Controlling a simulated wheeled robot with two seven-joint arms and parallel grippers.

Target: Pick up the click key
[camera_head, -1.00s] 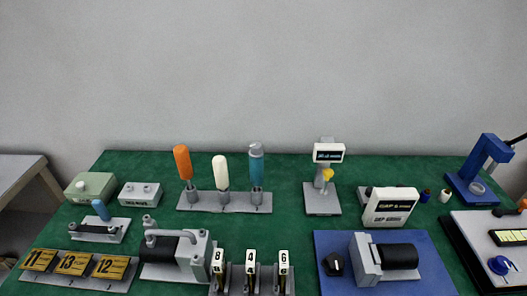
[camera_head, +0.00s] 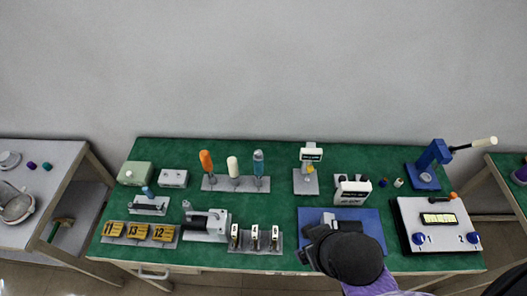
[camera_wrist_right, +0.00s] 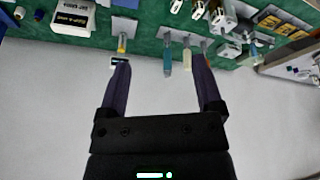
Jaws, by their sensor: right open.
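No label in view names the click key, so I cannot tell for sure which thing it is. A grey rack (camera_head: 222,188) at the back of the green table holds three upright handled tools: an orange one (camera_head: 206,161), a white one (camera_head: 233,167) and a blue one with a grey collar (camera_head: 258,162). In the right wrist view the blue tool (camera_wrist_right: 167,62) and white tool (camera_wrist_right: 187,60) show beyond and between my purple fingers. My right gripper (camera_wrist_right: 163,68) is open and empty, apart from them. In the head view my right arm covers part of the blue mat. My left gripper is not in view.
A display stand (camera_head: 306,183) with a yellow part is right of the rack. A white labelled box (camera_head: 352,191) stands behind the blue mat (camera_head: 377,226). Several numbered blocks and a grey pump (camera_head: 205,226) fill the front left. A blue press (camera_head: 430,160) stands at right.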

